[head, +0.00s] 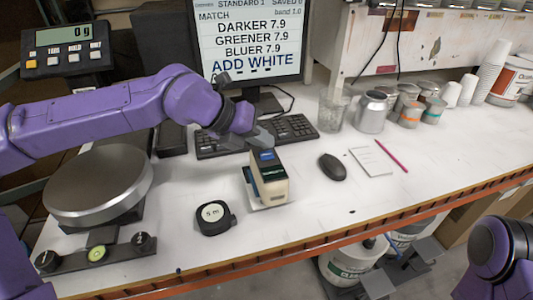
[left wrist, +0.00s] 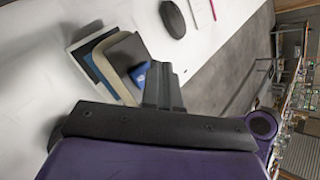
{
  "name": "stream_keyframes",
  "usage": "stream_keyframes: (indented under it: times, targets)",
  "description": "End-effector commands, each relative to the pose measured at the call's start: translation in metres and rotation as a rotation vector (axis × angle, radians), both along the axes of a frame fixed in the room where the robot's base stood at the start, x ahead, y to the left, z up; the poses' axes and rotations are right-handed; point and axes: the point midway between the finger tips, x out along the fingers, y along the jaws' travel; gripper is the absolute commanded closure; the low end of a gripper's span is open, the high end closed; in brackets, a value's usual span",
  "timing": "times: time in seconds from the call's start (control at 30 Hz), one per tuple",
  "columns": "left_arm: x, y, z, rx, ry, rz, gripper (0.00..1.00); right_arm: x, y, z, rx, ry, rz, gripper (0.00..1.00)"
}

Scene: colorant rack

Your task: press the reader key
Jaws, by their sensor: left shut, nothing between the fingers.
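The reader (head: 273,187) is a small cream and dark green block standing on a light base on the white bench. Its blue key (head: 266,155) is on top. My left gripper (head: 260,139) is shut and empty, with its fingertips close above and behind the key. In the left wrist view, the fingers (left wrist: 160,78) are together beside the blue patch (left wrist: 140,72) of the reader (left wrist: 105,68) and partly cover that side. I cannot tell whether they touch the key. Part of my right arm shows at the lower right; its gripper is not visible.
A black tape measure (head: 213,216) lies left of the reader, and a mouse (head: 332,167) lies right. Behind are a keyboard (head: 292,128) and monitor (head: 248,42). A round scale plate (head: 98,184) stands left. The bench in front of the reader is clear.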

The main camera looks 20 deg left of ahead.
Motion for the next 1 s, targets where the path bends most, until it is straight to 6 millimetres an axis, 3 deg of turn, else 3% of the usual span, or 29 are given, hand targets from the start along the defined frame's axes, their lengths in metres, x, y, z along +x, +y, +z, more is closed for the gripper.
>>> stream_keyframes:
  times: [1.0]
  targets:
    - [-0.0001, 0.0, -0.0084, 0.0, 0.0, 0.0, 1.0, 0.0, 0.0, -0.0049, 0.0, 0.0, 0.0, 0.57]
